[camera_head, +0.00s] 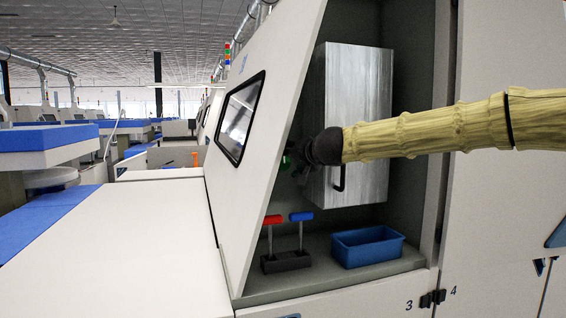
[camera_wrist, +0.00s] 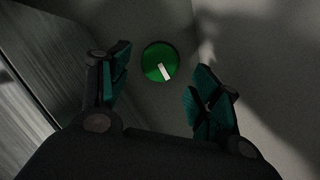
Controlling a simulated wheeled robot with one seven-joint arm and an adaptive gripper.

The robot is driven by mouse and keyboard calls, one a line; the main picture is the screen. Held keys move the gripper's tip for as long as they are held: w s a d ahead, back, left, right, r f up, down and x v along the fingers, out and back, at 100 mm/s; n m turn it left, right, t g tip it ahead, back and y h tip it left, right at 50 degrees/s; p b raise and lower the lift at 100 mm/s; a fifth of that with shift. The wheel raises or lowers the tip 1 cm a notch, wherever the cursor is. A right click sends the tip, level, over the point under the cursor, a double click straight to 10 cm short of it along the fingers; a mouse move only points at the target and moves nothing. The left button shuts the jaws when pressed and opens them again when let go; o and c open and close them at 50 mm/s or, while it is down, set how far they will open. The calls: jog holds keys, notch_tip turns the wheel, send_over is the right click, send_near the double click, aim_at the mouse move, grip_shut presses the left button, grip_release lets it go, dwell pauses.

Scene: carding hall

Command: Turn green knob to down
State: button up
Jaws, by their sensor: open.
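The green knob (camera_wrist: 158,60) is round with a white pointer bar, on a grey panel in the wrist view. Its bar slants from the middle toward the lower right in that view. My gripper (camera_wrist: 164,92) is open, with one finger at each side of the knob and clear space between finger and knob on both sides. The fingers do not appear to touch it. In the head view my gripper (camera_head: 294,160) is at the cabinet's left inner wall; it is dark and small there, and the knob cannot be told apart from the green fingers.
A grey metal box (camera_head: 357,120) with a black handle hangs in the cabinet beside my arm. Below are a red-handled tool (camera_head: 273,220) and a blue-handled tool (camera_head: 301,217) in a black stand (camera_head: 286,262), and a blue bin (camera_head: 368,248). A slanted white panel (camera_head: 262,120) stands left.

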aim_at(285, 162)
jog(key=shift+p+x, duration=0.35)
jog(key=shift+x, duration=2.05)
jog(key=c, duration=1)
jog(key=shift+c, duration=0.2)
